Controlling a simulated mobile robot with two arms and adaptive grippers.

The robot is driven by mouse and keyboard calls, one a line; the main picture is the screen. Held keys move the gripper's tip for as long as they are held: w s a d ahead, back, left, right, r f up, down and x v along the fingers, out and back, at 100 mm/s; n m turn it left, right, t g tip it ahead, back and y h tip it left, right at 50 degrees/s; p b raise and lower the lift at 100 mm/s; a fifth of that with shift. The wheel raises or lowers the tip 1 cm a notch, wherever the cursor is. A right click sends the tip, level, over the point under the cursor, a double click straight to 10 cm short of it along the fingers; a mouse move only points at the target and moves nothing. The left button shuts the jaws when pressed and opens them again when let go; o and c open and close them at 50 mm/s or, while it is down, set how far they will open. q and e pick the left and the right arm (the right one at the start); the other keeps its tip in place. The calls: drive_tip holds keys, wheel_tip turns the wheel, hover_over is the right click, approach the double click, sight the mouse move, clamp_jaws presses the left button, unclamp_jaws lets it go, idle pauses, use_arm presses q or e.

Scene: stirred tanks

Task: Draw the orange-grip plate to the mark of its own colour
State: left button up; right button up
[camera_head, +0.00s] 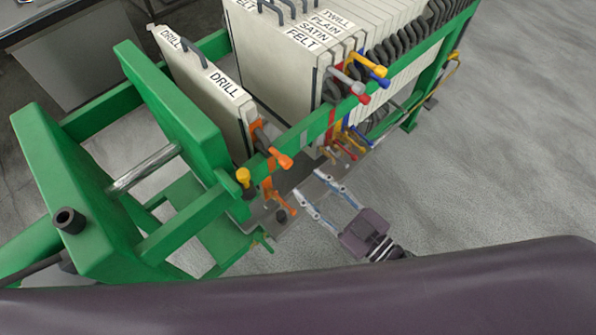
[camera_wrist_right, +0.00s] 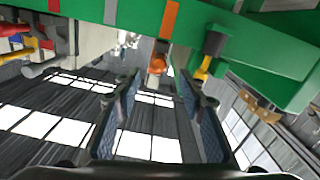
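The orange-grip plate (camera_head: 213,92) is a pale upright slab labelled DRILL, standing apart from the main stack. Its orange grip (camera_head: 282,160) projects over the near green rail and also shows in the right wrist view (camera_wrist_right: 157,64). A lower orange handle (camera_head: 280,200) hangs beneath. An orange mark (camera_head: 271,165) is on the rail close to the grip; it also shows in the wrist view (camera_wrist_right: 170,18). My right gripper (camera_head: 310,184) is open and empty, outside and below the rail, apart from the grip. In the wrist view its fingers (camera_wrist_right: 160,95) are spread, with the orange grip beyond. My left gripper is not in view.
The main stack (camera_head: 345,42) stands right of a gap, with grey, yellow, blue and red grips. Red (camera_head: 331,117) and grey marks are on the rail. Open floor lies right.

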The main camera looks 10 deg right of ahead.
drive_tip(key=v, duration=0.3)
drive_tip(key=shift+s+d, duration=0.2)
drive_tip(key=shift+s, duration=0.05)
idle(0.4)
drive_tip(key=s+d+f+m+g+h, duration=0.1)
drive_tip(key=d+f+m+g+h, duration=0.2)
drive_tip(key=f, duration=0.8)
drive_tip(key=s+d+f+h, duration=0.25)
drive_tip(key=d+f, duration=0.25)
drive_tip(key=f, duration=0.5)
drive_tip(key=s+d+f+m+g+h, duration=0.1)
drive_tip(key=d+f+m+g+h, duration=0.2)
drive_tip(key=f, duration=0.8)
drive_tip(key=s+d+f+g+h, duration=0.1)
drive_tip(key=s+f+g, duration=0.2)
drive_tip(key=s+f, duration=0.6)
drive_tip(key=s+d+f+m+g+h+b, duration=0.1)
drive_tip(key=s+f+g, duration=0.3)
drive_tip(key=s+f, duration=0.5)
drive_tip(key=s+d, duration=0.1)
drive_tip(key=s, duration=0.4)
drive_tip(key=shift+s, duration=0.3)
drive_tip(key=shift+d+h, duration=0.1)
drive_tip(key=shift+h, duration=0.15)
drive_tip(key=shift+c, duration=0.8)
drive_tip(key=shift+w, duration=0.15)
drive_tip(key=shift+c, duration=0.3)
